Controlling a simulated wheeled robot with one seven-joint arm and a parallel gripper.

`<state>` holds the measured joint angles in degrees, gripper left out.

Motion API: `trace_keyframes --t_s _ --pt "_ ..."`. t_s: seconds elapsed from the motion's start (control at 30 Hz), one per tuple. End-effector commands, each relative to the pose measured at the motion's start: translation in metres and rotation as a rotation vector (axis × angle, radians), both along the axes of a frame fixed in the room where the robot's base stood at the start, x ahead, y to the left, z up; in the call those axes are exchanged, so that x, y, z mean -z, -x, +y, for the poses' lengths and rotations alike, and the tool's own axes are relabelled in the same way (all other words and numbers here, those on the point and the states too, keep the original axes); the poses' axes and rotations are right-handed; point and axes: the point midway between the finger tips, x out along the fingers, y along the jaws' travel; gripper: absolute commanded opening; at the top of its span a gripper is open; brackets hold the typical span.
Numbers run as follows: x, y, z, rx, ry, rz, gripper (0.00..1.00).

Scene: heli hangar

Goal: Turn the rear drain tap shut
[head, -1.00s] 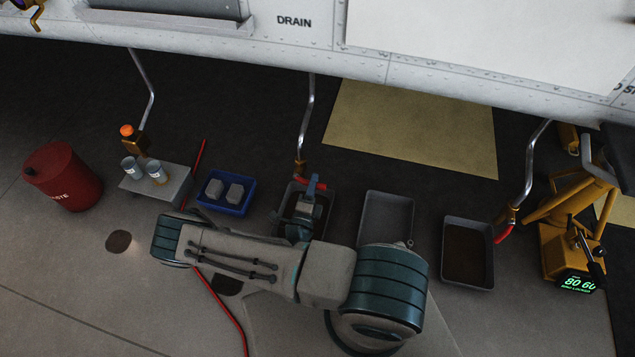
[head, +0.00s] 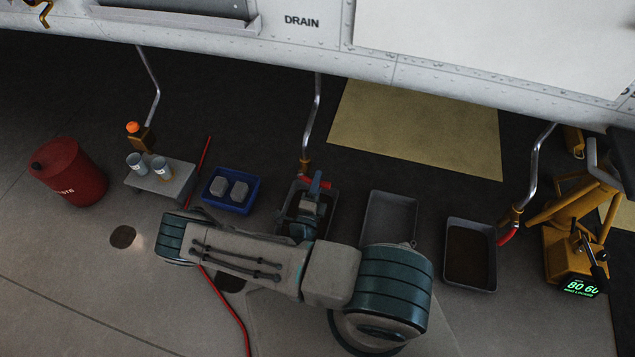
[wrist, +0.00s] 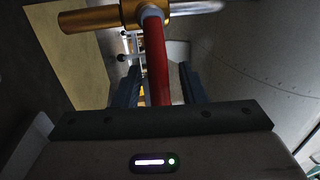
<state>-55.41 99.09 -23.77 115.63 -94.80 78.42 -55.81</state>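Brass drain taps with red levers hang on metal pipes below the white panel marked DRAIN. The middle tap (head: 305,168) has its red lever (head: 325,183) partly hidden by my gripper (head: 314,186). In the wrist view the red lever (wrist: 157,60) runs from the brass tap body (wrist: 95,18) down between my two fingers (wrist: 157,86). The fingers stand open, with a gap on each side of the lever. The right tap (head: 516,215) has its red lever (head: 509,236) slanting down beside a tray. No label tells which tap is the rear one.
A dark-filled tray (head: 471,280) stands by the right tap and a grey tray (head: 388,222) left of it. A blue bin (head: 232,207), a stand with cans (head: 177,182) and a red drum (head: 70,172) are left. A yellow jack (head: 566,215) stands at the right.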

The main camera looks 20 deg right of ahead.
Motion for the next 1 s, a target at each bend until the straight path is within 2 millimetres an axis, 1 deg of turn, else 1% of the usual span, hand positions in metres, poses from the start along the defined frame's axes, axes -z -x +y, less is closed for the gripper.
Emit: trace_keyframes --t_s 0.13,0.23,0.37,0.6,0.7,0.83,1.0 --pt "0.000 0.002 0.002 0.001 -0.001 -0.001 0.37" --pt "0.002 0.011 0.008 -0.002 -0.002 0.001 0.37" --pt "0.007 0.031 0.022 -0.003 -0.001 0.001 0.37" --pt "0.018 0.077 0.052 -0.004 -0.001 0.002 0.37" --pt "0.021 0.092 0.062 -0.003 -0.001 0.001 0.37" --pt "0.025 0.106 0.071 -0.002 0.000 0.001 0.37" --pt "0.027 0.113 0.075 -0.002 0.000 0.000 0.37"
